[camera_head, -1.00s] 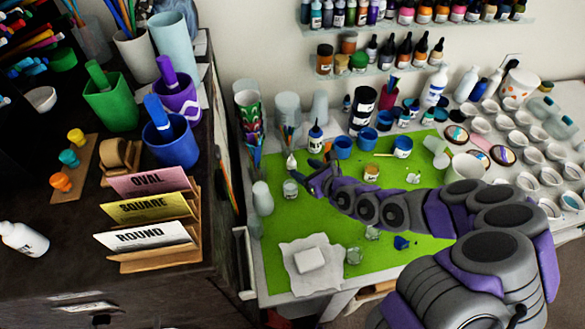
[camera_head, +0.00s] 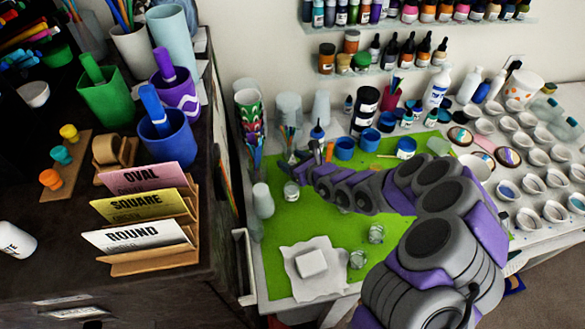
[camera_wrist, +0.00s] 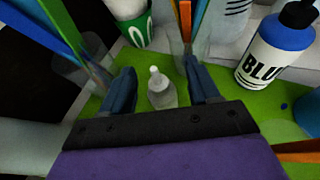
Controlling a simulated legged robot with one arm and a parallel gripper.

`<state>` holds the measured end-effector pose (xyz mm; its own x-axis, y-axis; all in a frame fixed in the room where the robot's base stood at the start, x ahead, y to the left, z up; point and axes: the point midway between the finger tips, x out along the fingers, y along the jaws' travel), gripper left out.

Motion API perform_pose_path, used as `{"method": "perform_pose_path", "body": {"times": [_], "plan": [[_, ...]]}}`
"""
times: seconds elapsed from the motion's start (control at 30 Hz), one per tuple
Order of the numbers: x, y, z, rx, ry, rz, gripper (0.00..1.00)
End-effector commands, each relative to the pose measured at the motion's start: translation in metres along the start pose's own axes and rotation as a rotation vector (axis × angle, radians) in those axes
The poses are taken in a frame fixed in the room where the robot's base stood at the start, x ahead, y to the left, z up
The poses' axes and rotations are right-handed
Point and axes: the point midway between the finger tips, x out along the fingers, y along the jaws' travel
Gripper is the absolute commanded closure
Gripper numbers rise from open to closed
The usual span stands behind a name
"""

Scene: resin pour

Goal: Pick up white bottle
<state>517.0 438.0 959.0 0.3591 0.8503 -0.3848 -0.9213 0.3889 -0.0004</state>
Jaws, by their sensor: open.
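A small translucent bottle with a white nozzle (camera_wrist: 160,92) stands upright on the green mat (camera_wrist: 140,55) in the wrist view. My gripper (camera_wrist: 161,78) is open, with one dark blue finger on each side of the bottle and a visible gap to each. In the head view my gripper (camera_head: 306,160) is at the back left of the green mat (camera_head: 320,235) and hides most of the small bottle. Other white bottles show in the head view: one on the dark cabinet (camera_head: 16,241), cut by the frame edge, and one at the back of the table (camera_head: 437,87).
A blue-capped bottle labelled BLU (camera_wrist: 272,48) stands right of my gripper. Brushes in a clear cup (camera_wrist: 187,35) and a green-and-white cup (camera_wrist: 135,22) are just behind the bottle. A white block (camera_head: 311,263) lies at the mat's front.

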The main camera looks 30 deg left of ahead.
Motion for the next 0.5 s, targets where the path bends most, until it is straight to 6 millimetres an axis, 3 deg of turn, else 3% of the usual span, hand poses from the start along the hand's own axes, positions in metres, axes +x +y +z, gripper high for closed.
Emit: {"method": "perform_pose_path", "body": {"times": [0.07, 0.5], "plan": [[-0.0004, -0.0001, 0.0003, 0.001, 0.000, 0.000, 0.39], [-0.0015, -0.0007, 0.0001, 0.001, -0.001, 0.000, 0.80]]}}
